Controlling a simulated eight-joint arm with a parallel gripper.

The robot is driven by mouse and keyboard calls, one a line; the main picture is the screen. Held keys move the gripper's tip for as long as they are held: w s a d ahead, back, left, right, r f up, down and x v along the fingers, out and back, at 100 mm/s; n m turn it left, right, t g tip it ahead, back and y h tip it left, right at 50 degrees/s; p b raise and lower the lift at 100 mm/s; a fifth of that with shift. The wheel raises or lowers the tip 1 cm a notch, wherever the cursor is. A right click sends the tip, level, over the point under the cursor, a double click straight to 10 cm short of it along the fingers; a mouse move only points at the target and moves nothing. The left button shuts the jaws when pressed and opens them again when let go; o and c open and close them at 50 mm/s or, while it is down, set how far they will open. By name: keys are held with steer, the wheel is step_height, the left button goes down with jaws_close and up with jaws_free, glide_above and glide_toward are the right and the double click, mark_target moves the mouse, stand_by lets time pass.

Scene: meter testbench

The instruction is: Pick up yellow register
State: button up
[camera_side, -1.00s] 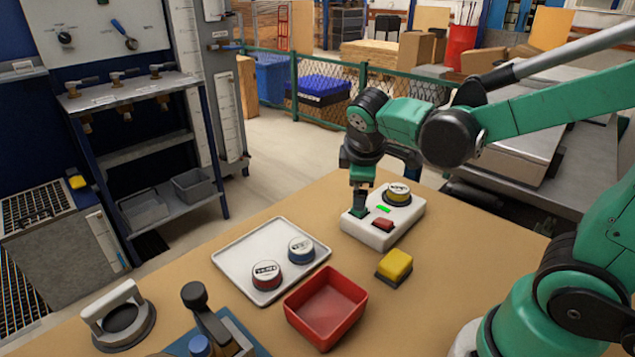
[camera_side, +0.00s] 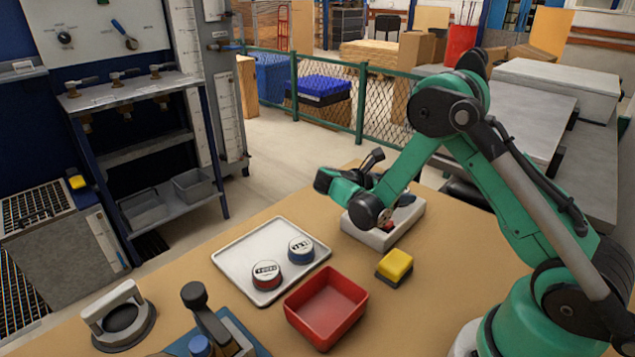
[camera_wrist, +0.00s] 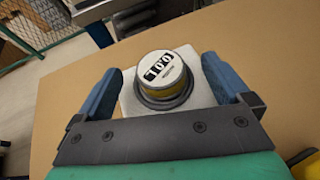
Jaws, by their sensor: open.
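The yellow register (camera_wrist: 164,76) is a round meter with a white face, black digits and a yellow band. In the wrist view it sits in a dark round seat on the white test unit (camera_wrist: 131,101). My gripper (camera_wrist: 160,66) is open, with one blue-grey finger on each side of the register in the picture. I cannot tell how far the fingertips are above it. In the side view my wrist covers most of the register, and the white test unit (camera_side: 376,238) shows below it.
A white tray (camera_side: 232,262) holds a red-banded register (camera_side: 266,275) and a blue-banded register (camera_side: 301,250). A red bin (camera_side: 326,307) and a yellow-topped block (camera_side: 394,266) stand in front of the test unit. A fixture with a dark lever (camera_side: 205,318) stands at the front left.

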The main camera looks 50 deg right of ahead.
steer(key=shift+x, duration=1.2)
jaws_close()
steer(key=shift+r, duration=0.1)
